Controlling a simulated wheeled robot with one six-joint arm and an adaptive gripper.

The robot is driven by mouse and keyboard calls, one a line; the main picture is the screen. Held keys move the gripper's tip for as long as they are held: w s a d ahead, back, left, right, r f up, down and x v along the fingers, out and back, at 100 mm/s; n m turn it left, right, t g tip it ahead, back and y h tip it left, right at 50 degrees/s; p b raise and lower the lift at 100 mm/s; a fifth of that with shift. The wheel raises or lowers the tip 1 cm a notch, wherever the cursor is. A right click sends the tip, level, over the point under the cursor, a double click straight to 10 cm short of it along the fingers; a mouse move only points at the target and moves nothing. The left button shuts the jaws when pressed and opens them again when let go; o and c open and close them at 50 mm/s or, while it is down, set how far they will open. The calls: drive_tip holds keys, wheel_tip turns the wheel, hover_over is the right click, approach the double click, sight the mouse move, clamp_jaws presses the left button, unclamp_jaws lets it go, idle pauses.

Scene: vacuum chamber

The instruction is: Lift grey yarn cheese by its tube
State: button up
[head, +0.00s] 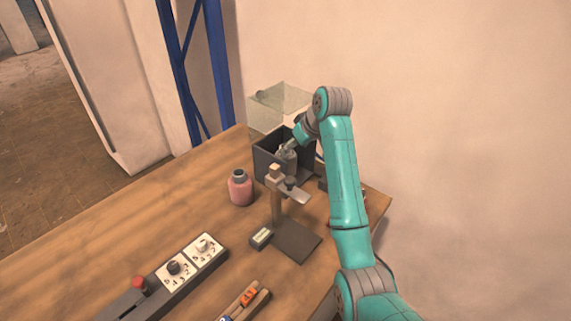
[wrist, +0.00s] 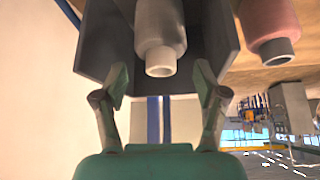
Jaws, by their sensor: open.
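The grey yarn cheese (head: 287,156) stands in a dark open-topped box (head: 266,171) near the table's far edge. In the wrist view the yarn cheese (wrist: 160,22) has its pale tube end (wrist: 160,62) pointing toward my gripper (wrist: 160,88). The two fingers are spread apart, one on each side of the line to the tube. The tube end appears just beyond the fingertips, and I see no contact. In the head view my gripper (head: 294,144) is over the box, and its fingertips are hard to make out.
A pink yarn cheese (head: 240,188) stands left of the box. A stand with a post and arm (head: 277,205) is in front of the box, with a small block (head: 261,238) beside its base. A control strip with a red button (head: 138,283) lies at front left. The left tabletop is clear.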

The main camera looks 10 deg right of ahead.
drive_tip(key=w+f, duration=0.1)
drive_tip(key=w+a+f, duration=0.1)
drive_tip(key=shift+w+a, duration=0.15)
drive_tip(key=shift+w, duration=0.15)
drive_tip(key=shift+w+a+f, duration=0.1)
drive_tip(key=shift+w+f, duration=0.1)
drive_tip(key=shift+f, duration=0.1)
clamp_jaws()
